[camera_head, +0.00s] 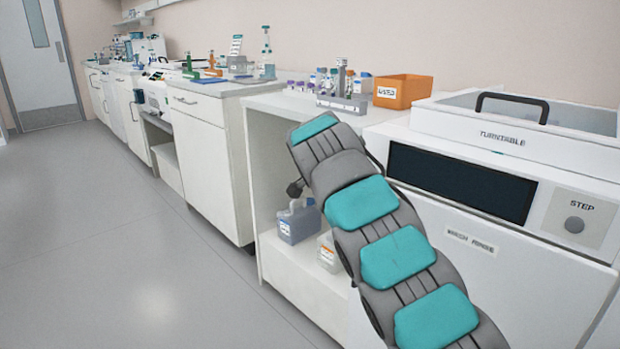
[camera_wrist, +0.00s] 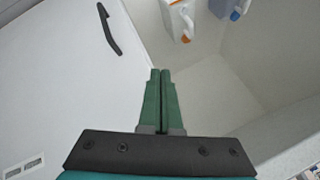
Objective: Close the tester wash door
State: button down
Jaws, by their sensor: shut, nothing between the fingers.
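The tester is the white machine at right in the head view, with a dark screen (camera_head: 462,183) and a STEP button (camera_head: 574,225). Below the screen is its white front panel (camera_head: 545,290), with a small label that seems to begin with "WASH"; I take it for the wash door. In the wrist view a white panel (camera_wrist: 60,90) with a black bar handle (camera_wrist: 108,30) fills the left side. I cannot tell how far the door stands open. My gripper (camera_wrist: 160,73) has green fingers, shut together and empty, near the panel's edge. In the head view my arm hides the gripper.
An open shelf left of the tester holds a grey jug (camera_head: 298,222) and a pale jug (camera_head: 328,253). Above it stand a tube rack (camera_head: 342,104) and an orange bin (camera_head: 402,91). The turntable lid (camera_head: 500,135) tops the tester. The floor (camera_head: 120,240) at left is clear.

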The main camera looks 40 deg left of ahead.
jog(key=s+a+r+p, duration=0.3)
jog(key=s+a+r, duration=0.1)
jog(key=r, duration=0.3)
jog(key=shift+a+p, duration=0.15)
jog(key=shift+p, duration=0.2)
jog(key=shift+r, duration=0.2)
dwell(0.4)
